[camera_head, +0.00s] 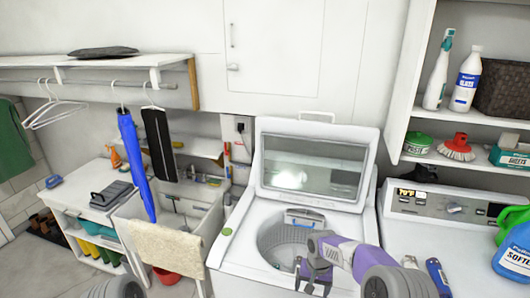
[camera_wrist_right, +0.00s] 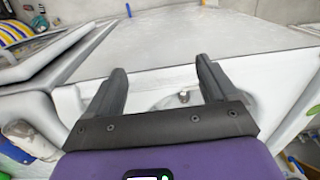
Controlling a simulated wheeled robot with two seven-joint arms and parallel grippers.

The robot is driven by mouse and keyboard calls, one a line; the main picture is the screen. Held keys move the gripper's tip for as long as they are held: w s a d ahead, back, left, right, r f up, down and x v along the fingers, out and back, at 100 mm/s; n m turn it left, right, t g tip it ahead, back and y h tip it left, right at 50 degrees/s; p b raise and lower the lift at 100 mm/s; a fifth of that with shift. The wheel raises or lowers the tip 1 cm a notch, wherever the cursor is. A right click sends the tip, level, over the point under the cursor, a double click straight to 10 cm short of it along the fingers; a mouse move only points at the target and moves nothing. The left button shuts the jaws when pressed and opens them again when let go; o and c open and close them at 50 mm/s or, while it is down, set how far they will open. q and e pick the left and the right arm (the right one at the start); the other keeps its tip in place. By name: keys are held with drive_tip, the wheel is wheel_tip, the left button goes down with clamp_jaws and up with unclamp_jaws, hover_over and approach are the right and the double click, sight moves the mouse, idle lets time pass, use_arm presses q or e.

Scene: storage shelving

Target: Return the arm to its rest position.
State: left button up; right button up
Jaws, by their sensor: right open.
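My right arm (camera_head: 350,252), purple and grey, comes in from the lower right in the head view. Its gripper (camera_head: 313,282) is over the front edge of the open top-loading washing machine (camera_head: 243,250), just in front of the drum opening. In the right wrist view the two dark fingers of this gripper (camera_wrist_right: 162,78) stand apart with nothing held between them. A pale surface with a small metal knob or fitting lies beyond them. A grey piece of my left arm (camera_head: 115,289) shows at the bottom left; my left gripper is out of view.
The washer's lid (camera_head: 312,165) stands raised behind the drum. A second appliance (camera_head: 440,212) with a dial is to the right, with detergent bottles (camera_head: 515,245) on it. Shelves (camera_head: 480,115) hang above it. A sink with a towel (camera_head: 165,248) is at left.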

drive_tip(key=s+a+f+y+b, duration=0.1)
drive_tip(key=s+f+b, duration=0.3)
drive_tip(key=f, duration=0.6)
drive_tip(key=s+a+f+y+b, duration=0.15)
drive_tip(key=s+f+b, duration=0.25)
drive_tip(key=f, duration=0.5)
drive_tip(key=s+a+f+y+b, duration=0.15)
drive_tip(key=s+f+b, duration=0.3)
drive_tip(key=f, duration=0.55)
use_arm(q)
wheel_tip(320, 180, down, 21)
drive_tip(key=w+b, duration=0.1)
drive_tip(key=b, duration=0.6)
drive_tip(key=shift+w+r, duration=0.15)
drive_tip(key=shift+w, duration=0.1)
use_arm(e)
drive_tip(key=s+a+f, duration=0.1)
drive_tip(key=s+f, duration=0.8)
drive_tip(key=s, duration=0.4)
drive_tip(key=shift+s+a+f, duration=0.15)
drive_tip(key=shift+s+f, duration=0.05)
drive_tip(key=shift+s, duration=0.05)
